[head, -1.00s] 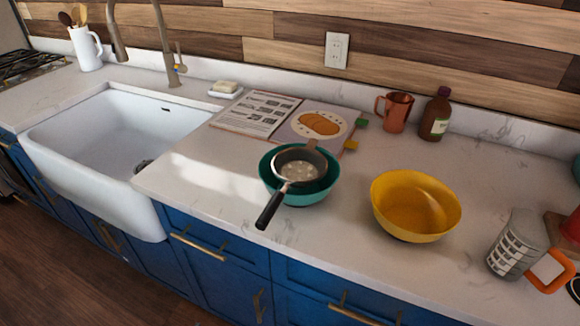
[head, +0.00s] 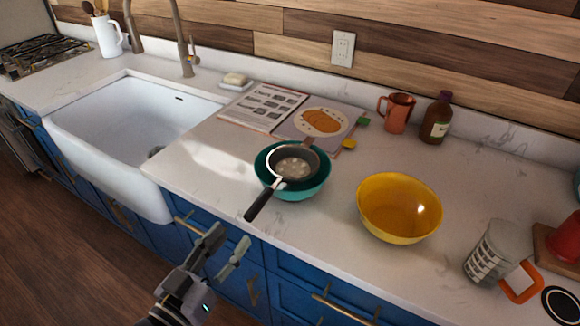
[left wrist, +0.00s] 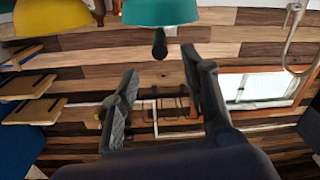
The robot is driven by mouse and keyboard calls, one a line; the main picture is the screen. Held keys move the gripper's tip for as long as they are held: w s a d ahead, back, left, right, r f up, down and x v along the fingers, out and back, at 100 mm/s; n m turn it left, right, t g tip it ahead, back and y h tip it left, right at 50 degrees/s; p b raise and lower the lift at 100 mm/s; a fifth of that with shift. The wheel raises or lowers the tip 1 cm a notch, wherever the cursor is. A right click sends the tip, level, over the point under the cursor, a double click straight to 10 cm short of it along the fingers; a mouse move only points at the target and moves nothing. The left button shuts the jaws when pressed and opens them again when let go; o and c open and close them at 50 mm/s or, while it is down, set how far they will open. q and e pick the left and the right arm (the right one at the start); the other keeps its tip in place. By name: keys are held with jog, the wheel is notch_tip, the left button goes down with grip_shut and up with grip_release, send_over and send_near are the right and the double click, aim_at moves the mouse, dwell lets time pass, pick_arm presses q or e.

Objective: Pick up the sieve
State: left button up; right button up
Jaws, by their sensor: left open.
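The sieve (head: 293,165) has a grey round rim and a black handle. It rests in the teal bowl (head: 317,188), with its handle sticking out over the counter's front side. In the left wrist view the handle's black end (left wrist: 160,45) shows below the teal bowl (left wrist: 160,11); the sieve's basket is hidden there. My left gripper (head: 229,239) is open and empty. It is in front of the blue cabinets, below and a little left of the handle, apart from it. Its two spread fingers also show in the left wrist view (left wrist: 160,66). My right gripper is not in view.
A yellow bowl (head: 399,208) stands right of the teal bowl. Behind lie an open cookbook (head: 265,108), a copper mug (head: 397,113) and a brown bottle (head: 436,119). A grater (head: 492,251) stands at the right. The white sink (head: 130,125) is at the left.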

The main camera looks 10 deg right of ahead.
aim_at(245, 222)
pick_arm(q)
jog(key=p+x, duration=0.1)
jog(key=x, duration=0.6)
jog(key=shift+w+d+p, duration=0.25)
jog(key=shift+p, duration=0.05)
jog(key=p+x, duration=0.1)
jog(key=x, duration=0.3)
jog(key=shift+w+d+p, duration=0.15)
jog(key=shift+w+p, duration=0.15)
jog(key=shift+w, duration=0.05)
jog(key=shift+w+d+f, duration=0.1)
jog(key=shift+w+d, duration=0.05)
jog(key=shift+w, duration=0.05)
jog(key=shift+c, duration=0.2)
jog(key=c, duration=0.7)
grip_shut()
